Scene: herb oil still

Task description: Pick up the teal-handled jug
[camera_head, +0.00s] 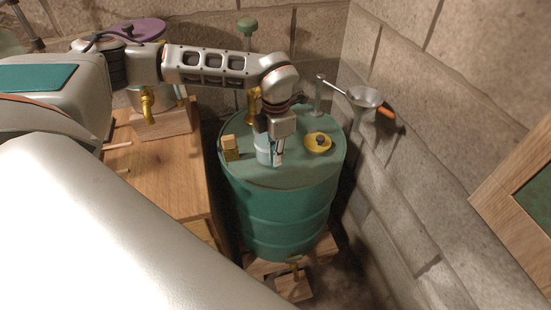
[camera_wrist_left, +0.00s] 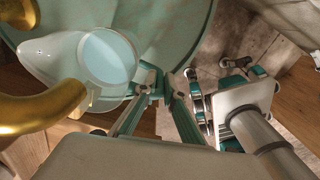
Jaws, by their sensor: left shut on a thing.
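The jug (camera_head: 263,149) stands on the green top of the drum, pale and partly hidden by my left gripper (camera_head: 279,152). In the left wrist view the jug (camera_wrist_left: 92,58) is pale and see-through, with a spout pointing left and its round mouth facing the camera. My left gripper (camera_wrist_left: 160,83) is shut on the jug's handle side, to the right of the body. The handle is mostly hidden by the fingers. I cannot tell whether the jug's base is clear of the drum top. My right gripper is in neither view.
The green drum (camera_head: 275,208) also carries a yellow block (camera_head: 230,149) and a yellow dish (camera_head: 318,143) with a dark knob. A curved brass pipe (camera_wrist_left: 45,108) is close to the jug. A wooden bench (camera_head: 165,172) stands left; a stone wall (camera_head: 400,170) is at the right.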

